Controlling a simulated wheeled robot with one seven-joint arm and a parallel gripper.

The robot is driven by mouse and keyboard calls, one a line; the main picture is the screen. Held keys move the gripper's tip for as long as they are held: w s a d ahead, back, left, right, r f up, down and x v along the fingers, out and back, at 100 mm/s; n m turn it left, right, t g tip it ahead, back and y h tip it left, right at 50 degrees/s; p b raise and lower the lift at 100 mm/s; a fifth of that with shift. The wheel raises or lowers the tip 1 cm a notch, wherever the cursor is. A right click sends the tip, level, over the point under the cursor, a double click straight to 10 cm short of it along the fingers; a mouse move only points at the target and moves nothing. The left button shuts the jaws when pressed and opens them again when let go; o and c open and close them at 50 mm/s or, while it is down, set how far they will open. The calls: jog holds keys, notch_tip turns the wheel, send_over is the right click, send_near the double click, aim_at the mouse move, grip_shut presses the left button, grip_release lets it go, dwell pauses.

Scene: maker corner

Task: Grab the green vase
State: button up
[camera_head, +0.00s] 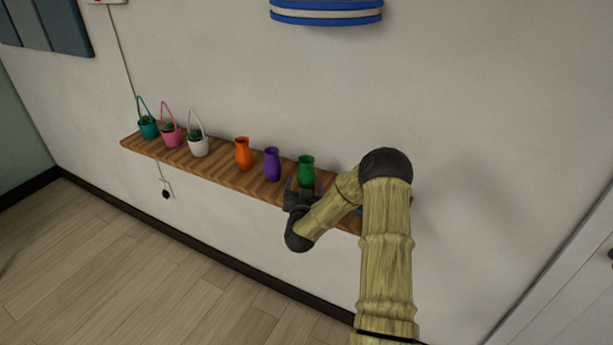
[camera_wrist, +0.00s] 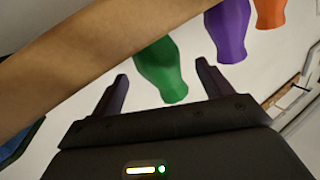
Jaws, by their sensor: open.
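The green vase (camera_head: 307,169) stands upright on the wooden shelf (camera_head: 216,168), at the right end of a row of three vases. My gripper (camera_head: 304,189) is open and empty at the shelf's front edge, just in front of the green vase. In the wrist view the green vase (camera_wrist: 163,72) shows upside down, lined up between the two spread fingers of my gripper (camera_wrist: 163,74). The fingers do not visibly touch it. I cannot tell how far it reaches between them.
The purple vase (camera_head: 272,164) stands close to the left of the green one, with the orange vase (camera_head: 242,153) beyond it. Several small hanging-handle planters (camera_head: 171,137) stand further left. The wall is right behind. A blue thing (camera_head: 359,210) is mostly hidden behind my arm.

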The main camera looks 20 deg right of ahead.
aim_at(306, 184)
jog(key=x, duration=0.1)
jog(key=p+x, duration=0.1)
jog(key=x, duration=0.2)
jog(key=shift+w+d+f+p, duration=0.25)
jog(key=shift+w+f+p, duration=0.05)
jog(key=shift+f+p, duration=0.1)
jog(key=shift+c, duration=0.5)
jog(key=c, duration=1)
